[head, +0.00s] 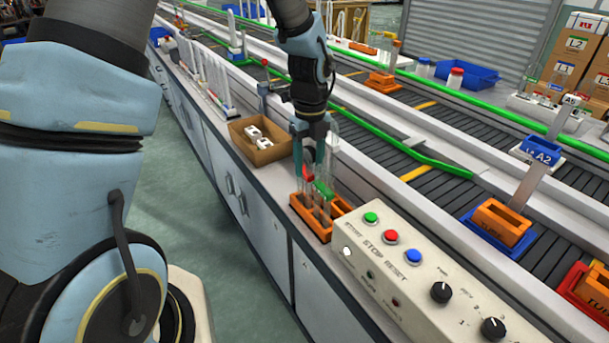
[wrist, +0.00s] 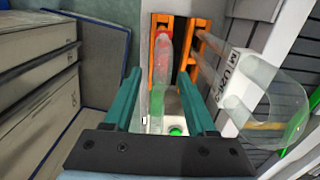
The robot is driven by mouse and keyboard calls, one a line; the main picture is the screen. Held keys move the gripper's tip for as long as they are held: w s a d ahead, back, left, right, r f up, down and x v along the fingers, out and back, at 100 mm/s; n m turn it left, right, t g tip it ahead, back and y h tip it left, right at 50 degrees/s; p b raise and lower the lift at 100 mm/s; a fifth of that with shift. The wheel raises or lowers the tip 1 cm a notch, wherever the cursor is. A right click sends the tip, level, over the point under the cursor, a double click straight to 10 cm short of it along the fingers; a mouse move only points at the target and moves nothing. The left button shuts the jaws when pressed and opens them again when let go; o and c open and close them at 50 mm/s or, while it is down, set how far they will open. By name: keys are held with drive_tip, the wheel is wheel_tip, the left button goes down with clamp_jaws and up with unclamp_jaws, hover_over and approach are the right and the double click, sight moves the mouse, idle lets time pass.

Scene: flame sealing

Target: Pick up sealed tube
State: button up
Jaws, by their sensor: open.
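My gripper (head: 309,170) points down over the orange tube rack (head: 325,231) on the bench, its teal fingers open. Several clear tubes stand in the rack; a red part (head: 308,176) and a green part (head: 323,189) show near their tops. In the wrist view, my gripper (wrist: 163,76) has a clear tube (wrist: 163,58) with a reddish tint in line between its fingers, with gaps on both sides. The orange rack (wrist: 160,20) is beyond it. I cannot tell which tube is sealed.
A control panel (head: 425,262) with buttons and knobs stands right beside the rack. A cardboard box (head: 259,149) with white items is behind it on the left. A conveyor with a green rail (head: 400,150) runs along the right. A large clear rounded object (wrist: 262,92) shows at right.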

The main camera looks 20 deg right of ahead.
drive_tip(key=shift+f, duration=0.4)
drive_tip(key=shift+c, duration=0.3)
clamp_jaws()
idle(0.9)
